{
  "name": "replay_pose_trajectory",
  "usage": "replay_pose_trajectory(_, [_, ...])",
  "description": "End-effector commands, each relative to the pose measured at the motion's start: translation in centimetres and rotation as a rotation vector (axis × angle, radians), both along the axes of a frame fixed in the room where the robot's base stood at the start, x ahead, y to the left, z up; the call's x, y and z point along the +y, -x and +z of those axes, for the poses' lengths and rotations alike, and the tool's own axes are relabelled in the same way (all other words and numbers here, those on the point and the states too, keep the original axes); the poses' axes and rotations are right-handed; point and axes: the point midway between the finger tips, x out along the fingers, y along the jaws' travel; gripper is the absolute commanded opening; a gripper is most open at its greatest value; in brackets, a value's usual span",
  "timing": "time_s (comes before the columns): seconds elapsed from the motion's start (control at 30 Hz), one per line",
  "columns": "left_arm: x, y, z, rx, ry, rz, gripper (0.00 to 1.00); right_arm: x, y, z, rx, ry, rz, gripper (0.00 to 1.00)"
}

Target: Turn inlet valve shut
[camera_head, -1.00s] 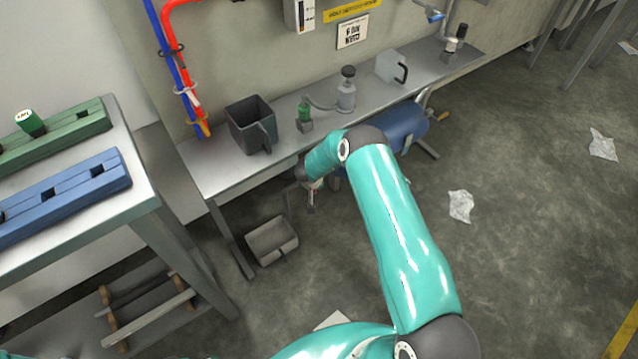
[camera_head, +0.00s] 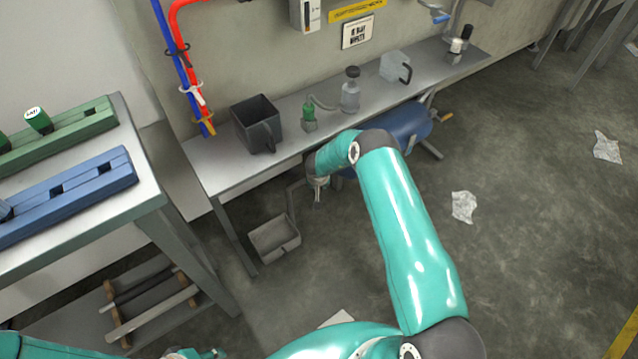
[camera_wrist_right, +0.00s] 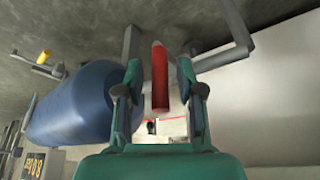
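In the right wrist view a red handle (camera_wrist_right: 160,80) stands upright between the two fingers of my right gripper (camera_wrist_right: 160,88). The fingers are open, with a gap on each side of the handle. I cannot tell for sure whether it belongs to the inlet valve. A blue tank (camera_wrist_right: 75,105) lies to the left of it, with a yellow handle (camera_wrist_right: 44,57) beyond. In the head view my right gripper (camera_head: 318,197) is low in front of the bench, mostly hidden by its arm. A teal part of my left arm (camera_head: 50,346) shows at the bottom left; its fingers are not clear.
A metal bench (camera_head: 215,165) carries a dark jug (camera_head: 255,125), a green-topped item (camera_head: 309,115), a grey bottle (camera_head: 350,92) and a clear jug (camera_head: 394,66). The blue tank (camera_head: 408,122) is below it. A grey bin (camera_head: 275,240) hangs low. Paper (camera_head: 464,206) lies on open floor.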

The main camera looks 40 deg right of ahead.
Motion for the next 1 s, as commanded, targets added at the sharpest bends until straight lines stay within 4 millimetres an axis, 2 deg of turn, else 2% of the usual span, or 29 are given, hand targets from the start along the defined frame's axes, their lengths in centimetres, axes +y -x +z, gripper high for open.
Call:
replay_pose_trajectory(0.37, [0.0, 0.0, 0.1, 0.000, 0.000, 0.000, 0.40, 0.0, 0.0, 0.4, 0.000, 0.001, -0.001, 0.41])
replay_pose_trajectory(0.47, [0.0, 0.0, 0.1, 0.000, 0.000, 0.000, 0.40, 0.2, 0.3, 1.3, -0.001, 0.001, 0.001, 0.41])
replay_pose_trajectory(0.8, [0.0, 0.0, 0.0, 0.000, 0.000, 0.000, 0.40, 1.3, 1.8, 5.8, -0.001, 0.001, 0.001, 0.41])
replay_pose_trajectory(1.0, [0.0, 0.0, 0.0, 0.000, 0.000, 0.000, 0.40, 1.6, 2.3, 6.8, 0.002, 0.001, 0.001, 0.41])
